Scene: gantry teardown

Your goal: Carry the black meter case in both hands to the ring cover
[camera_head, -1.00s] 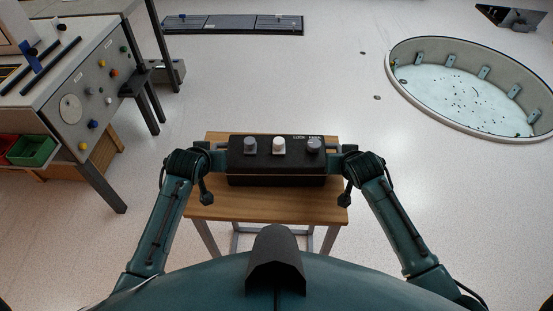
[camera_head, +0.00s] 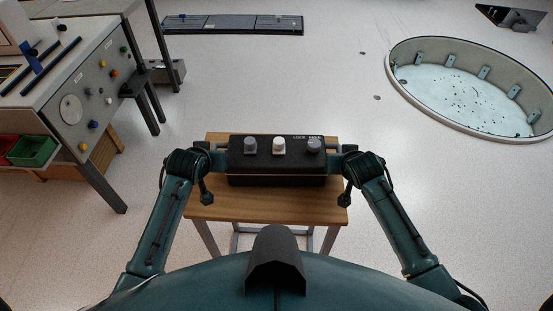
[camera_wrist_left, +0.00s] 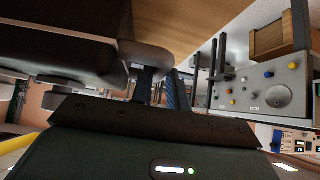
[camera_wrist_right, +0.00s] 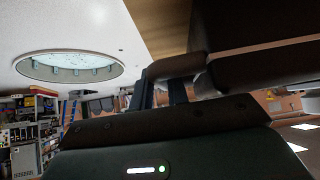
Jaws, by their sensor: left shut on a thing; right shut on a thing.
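The black meter case (camera_head: 277,165) has several knobs on top and is between my two grippers, over the small wooden table. I cannot tell whether it touches the tabletop. My left gripper (camera_head: 222,158) is shut on its left end, and my right gripper (camera_head: 334,158) is shut on its right end. The case also shows at upper left in the left wrist view (camera_wrist_left: 65,50) and at upper right in the right wrist view (camera_wrist_right: 265,60). The ring cover is not clearly identifiable; a large round ring-walled pit (camera_head: 470,90) lies at the right in the head view.
The wooden table (camera_head: 275,207) stands right in front of me. A grey workbench with a panel of knobs (camera_head: 95,90) is at the left, with red and green bins (camera_head: 33,150) below. A flat dark panel (camera_head: 233,23) lies at the back. Open floor (camera_head: 320,80) spreads between them.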

